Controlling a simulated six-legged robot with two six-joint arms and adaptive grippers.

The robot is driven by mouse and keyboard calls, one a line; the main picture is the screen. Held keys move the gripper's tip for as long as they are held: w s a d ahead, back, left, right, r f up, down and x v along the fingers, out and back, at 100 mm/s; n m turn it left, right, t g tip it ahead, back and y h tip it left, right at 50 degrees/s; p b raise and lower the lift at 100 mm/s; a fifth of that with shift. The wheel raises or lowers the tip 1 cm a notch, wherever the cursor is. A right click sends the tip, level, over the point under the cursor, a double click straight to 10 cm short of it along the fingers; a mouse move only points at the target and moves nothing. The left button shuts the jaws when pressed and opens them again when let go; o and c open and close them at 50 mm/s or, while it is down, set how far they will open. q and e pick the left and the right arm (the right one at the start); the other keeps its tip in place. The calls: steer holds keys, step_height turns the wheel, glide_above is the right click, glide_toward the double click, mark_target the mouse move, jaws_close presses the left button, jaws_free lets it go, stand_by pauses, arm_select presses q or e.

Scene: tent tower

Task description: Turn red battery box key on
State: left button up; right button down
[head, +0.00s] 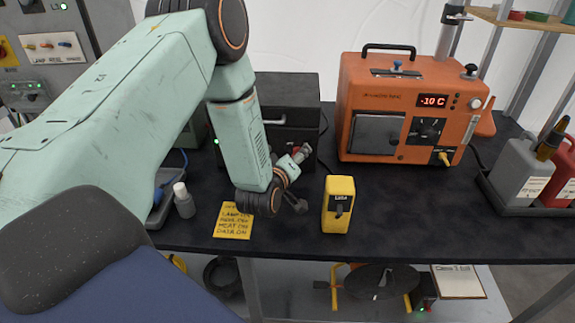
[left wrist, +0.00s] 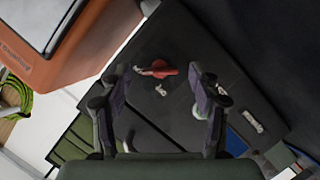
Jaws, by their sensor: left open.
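The battery box (head: 290,92) is a black box at the back of the dark table, left of the orange device. It also shows in the left wrist view as a dark panel (left wrist: 180,45). A red key (left wrist: 157,70) sits on that panel; which way it is turned is hard to tell. In the head view my arm partly covers the box's front. My left gripper (head: 294,180) is in front of the box. In the left wrist view my left gripper (left wrist: 162,76) is open and empty, with the key showing between its fingers. My right gripper is not in view.
The orange device (head: 372,92) with a -10 C display stands to the right. A yellow box (head: 338,205) stands near the front edge, close to my gripper. A yellow note (head: 232,222) and a small white bottle (head: 183,200) are to the left. Jerrycans (head: 520,168) stand far right.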

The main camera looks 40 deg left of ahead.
arm_select(q)
steer(key=v, duration=1.1)
steer(key=shift+s+d, duration=0.15)
